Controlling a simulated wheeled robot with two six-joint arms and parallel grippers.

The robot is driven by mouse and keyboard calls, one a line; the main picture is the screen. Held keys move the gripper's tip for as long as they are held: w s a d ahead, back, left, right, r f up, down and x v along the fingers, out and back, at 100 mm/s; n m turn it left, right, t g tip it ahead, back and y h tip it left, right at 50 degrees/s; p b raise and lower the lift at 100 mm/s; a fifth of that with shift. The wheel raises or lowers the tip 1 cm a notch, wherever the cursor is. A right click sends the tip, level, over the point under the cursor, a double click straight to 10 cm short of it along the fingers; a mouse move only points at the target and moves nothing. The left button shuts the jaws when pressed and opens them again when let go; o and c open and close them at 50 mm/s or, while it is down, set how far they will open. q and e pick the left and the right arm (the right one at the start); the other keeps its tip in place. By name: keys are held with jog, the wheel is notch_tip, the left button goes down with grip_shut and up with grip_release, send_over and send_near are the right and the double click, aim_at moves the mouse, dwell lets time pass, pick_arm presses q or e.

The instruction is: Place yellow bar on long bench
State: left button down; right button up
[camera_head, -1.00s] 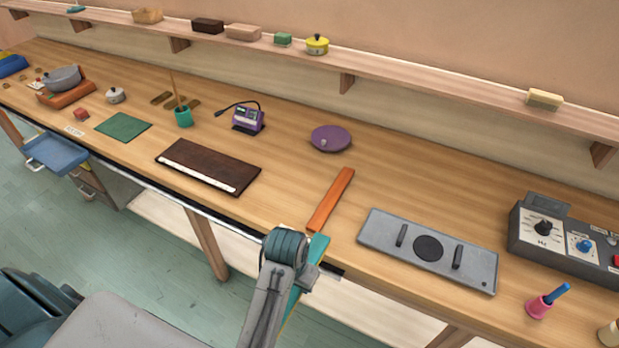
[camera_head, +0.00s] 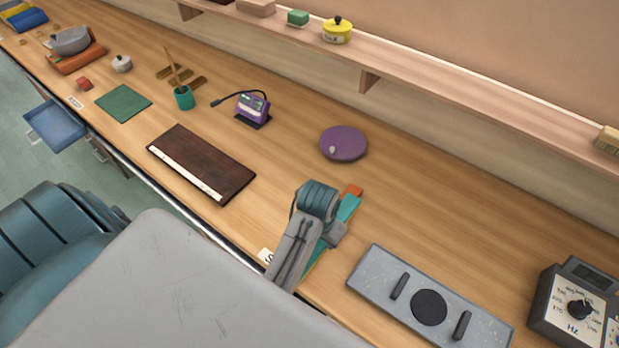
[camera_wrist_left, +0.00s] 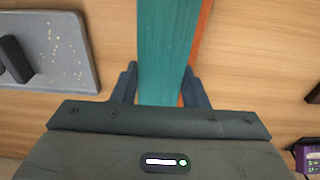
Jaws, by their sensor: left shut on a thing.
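My left gripper (camera_head: 334,234) is shut on a teal bar (camera_head: 349,207) above the front part of the long wooden bench (camera_head: 440,230). In the left wrist view the teal bar (camera_wrist_left: 166,50) lies between the two fingers (camera_wrist_left: 160,80) and runs away from them. An orange bar (camera_head: 354,190) lies on the bench behind and partly under the teal one; its edge shows to the right in the wrist view (camera_wrist_left: 203,32). I cannot tell whether the two bars touch. No bar with a clearly yellow face shows. My right gripper is not in view.
A grey panel with black handles (camera_head: 375,263) lies close right of the bar. A dark brown board (camera_head: 200,160) lies left and a purple disc (camera_head: 343,142) behind. A wall shelf (camera_head: 450,75) overhangs the back. Bare bench lies between disc and grey panel.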

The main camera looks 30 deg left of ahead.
pick_arm(q)
jog(key=a, duration=0.1)
jog(key=w+a, duration=0.1)
jog(key=a, duration=0.1)
jog(key=shift+w+r, duration=0.1)
jog(key=shift+w, duration=0.05)
jog(key=w+a, duration=0.2)
jog(key=a, duration=0.1)
jog(key=shift+w+a, duration=0.2)
jog(key=shift+w, duration=0.05)
jog(key=w+a, duration=0.2)
jog(key=w+a+f, duration=0.1)
jog(key=w+a, duration=0.1)
jog(key=a, duration=0.1)
jog(key=shift+w+a+f, duration=0.1)
jog(key=shift+w+f, duration=0.05)
jog(key=shift+w, duration=0.2)
jog(key=shift+w+a, duration=0.1)
jog(key=shift+a, duration=0.1)
notch_tip(320, 180, down, 3)
jog(key=shift+f, duration=0.35)
jog(key=c, duration=0.8)
grip_release()
jog(key=shift+c, duration=0.2)
pick_arm(e)
jog(key=s, duration=0.3)
jog(key=shift+a, duration=0.1)
